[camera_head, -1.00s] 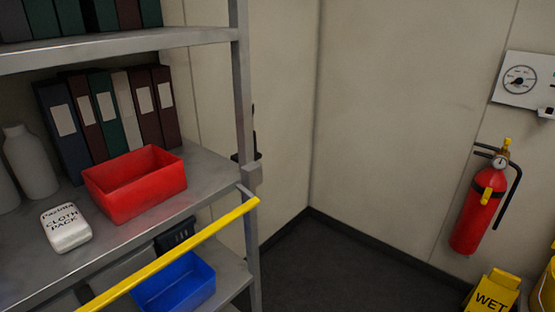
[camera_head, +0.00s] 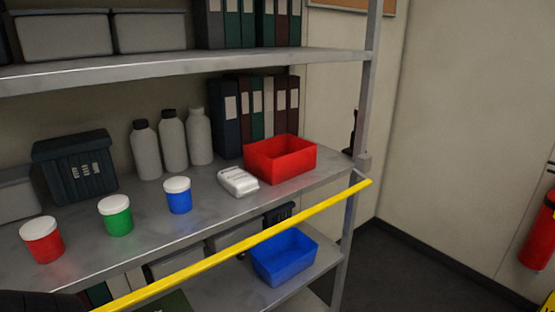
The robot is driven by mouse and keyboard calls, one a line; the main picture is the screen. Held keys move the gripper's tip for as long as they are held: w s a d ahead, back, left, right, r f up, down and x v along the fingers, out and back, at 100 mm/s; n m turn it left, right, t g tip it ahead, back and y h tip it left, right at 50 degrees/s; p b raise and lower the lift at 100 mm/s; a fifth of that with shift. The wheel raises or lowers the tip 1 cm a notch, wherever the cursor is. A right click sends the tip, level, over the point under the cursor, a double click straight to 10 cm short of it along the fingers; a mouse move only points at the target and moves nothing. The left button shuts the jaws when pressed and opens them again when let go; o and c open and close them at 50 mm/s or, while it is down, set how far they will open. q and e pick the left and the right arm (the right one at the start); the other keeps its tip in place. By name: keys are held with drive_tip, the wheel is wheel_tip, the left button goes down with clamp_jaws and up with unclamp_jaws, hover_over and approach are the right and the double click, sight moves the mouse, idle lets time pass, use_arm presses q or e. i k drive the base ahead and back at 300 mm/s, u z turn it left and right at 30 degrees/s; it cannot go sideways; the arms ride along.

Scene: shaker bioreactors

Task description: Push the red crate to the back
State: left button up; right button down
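The red crate (camera_head: 281,166) is an open, empty-looking box on the right part of the middle shelf (camera_head: 215,210). It stands in front of a row of binders (camera_head: 262,108), with its right side close to the shelf's right end. A white cloth pack (camera_head: 238,181) lies just left of it, very near or touching. Neither gripper can be made out in the head view. A dark shape shows at the bottom left corner, too little of it to identify.
A yellow bar (camera_head: 240,246) runs across the shelf's front. Three lidded jars, red (camera_head: 42,243), green (camera_head: 116,218) and blue (camera_head: 179,198), stand left of the pack. Grey bottles (camera_head: 172,141) stand behind. A blue bin (camera_head: 284,258) is on the lower shelf.

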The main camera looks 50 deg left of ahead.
sight(275, 161)
drive_tip(key=z, duration=0.05)
drive_tip(key=k, duration=0.15)
drive_tip(key=u, duration=1.4)
